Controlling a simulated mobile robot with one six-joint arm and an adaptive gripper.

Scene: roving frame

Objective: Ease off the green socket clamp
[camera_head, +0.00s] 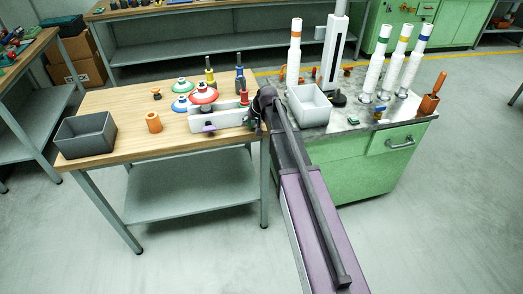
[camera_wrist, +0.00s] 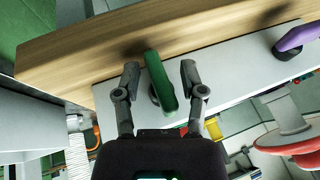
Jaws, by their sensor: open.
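The green socket clamp (camera_wrist: 161,82) shows in the wrist view as a rounded green lever on a pale block (camera_wrist: 225,75). My gripper (camera_wrist: 160,72) is open, with one finger on each side of the green lever and a visible gap on both sides. In the head view my gripper (camera_head: 257,108) is at the right end of the white block (camera_head: 220,116) on the wooden bench. There the arm and gripper mostly hide the green clamp. A purple clamp (camera_wrist: 296,38) sits on the same block, and also shows in the head view (camera_head: 209,127).
Red-topped (camera_head: 203,94), green and blue discs stand behind the block. A white bin (camera_head: 309,104) and tall white cylinders stand on the green cabinet (camera_head: 360,160) at right.

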